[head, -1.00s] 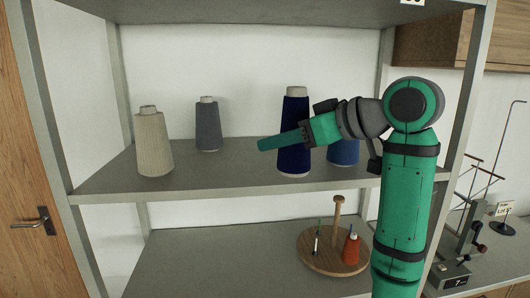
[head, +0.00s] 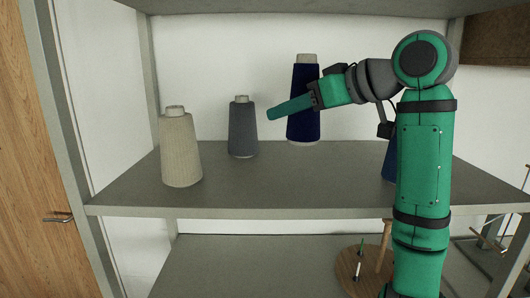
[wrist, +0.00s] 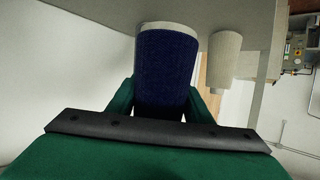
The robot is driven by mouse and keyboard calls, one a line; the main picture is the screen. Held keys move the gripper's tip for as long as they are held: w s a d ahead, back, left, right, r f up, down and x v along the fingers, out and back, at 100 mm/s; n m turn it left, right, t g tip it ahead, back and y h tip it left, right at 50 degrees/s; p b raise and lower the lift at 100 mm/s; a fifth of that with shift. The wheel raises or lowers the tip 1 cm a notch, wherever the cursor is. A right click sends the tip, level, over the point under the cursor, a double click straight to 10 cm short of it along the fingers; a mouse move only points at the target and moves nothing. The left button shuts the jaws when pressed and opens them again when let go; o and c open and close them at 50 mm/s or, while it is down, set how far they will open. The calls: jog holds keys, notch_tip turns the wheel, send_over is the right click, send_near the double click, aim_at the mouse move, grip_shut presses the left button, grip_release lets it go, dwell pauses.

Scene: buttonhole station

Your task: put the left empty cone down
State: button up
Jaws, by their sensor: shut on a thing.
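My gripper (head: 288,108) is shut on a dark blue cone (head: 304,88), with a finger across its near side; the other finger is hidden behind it. The cone is upright and looks wound with yarn, with a bare grey-beige tip. Its base appears raised above the shelf (head: 270,190). In the wrist view the dark blue cone (wrist: 165,68) sits between the two fingers, its wide pale-rimmed end toward the picture's top. I cannot make out a bare, empty cone.
A cream cone (head: 180,150) stands at the shelf's left, a grey cone (head: 243,130) behind it. A blue cone (head: 389,162) is mostly hidden behind my arm. The shelf's front middle is clear. A round wooden stand (head: 350,272) is on the lower shelf.

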jog(key=a+f, duration=0.2)
jog(key=f, duration=0.1)
jog(key=w+a+f, duration=0.1)
jog(key=a+f, duration=0.1)
jog(key=f, duration=0.1)
jog(key=a+f, duration=0.2)
jog(key=f, duration=0.1)
jog(key=shift+w+a+f, duration=0.25)
jog(key=shift+w+f, duration=0.1)
jog(key=shift+f, duration=0.05)
jog(key=shift+w, duration=0.15)
jog(key=shift+a+f, duration=0.1)
jog(key=shift+a, duration=0.05)
jog(key=o, duration=1.1)
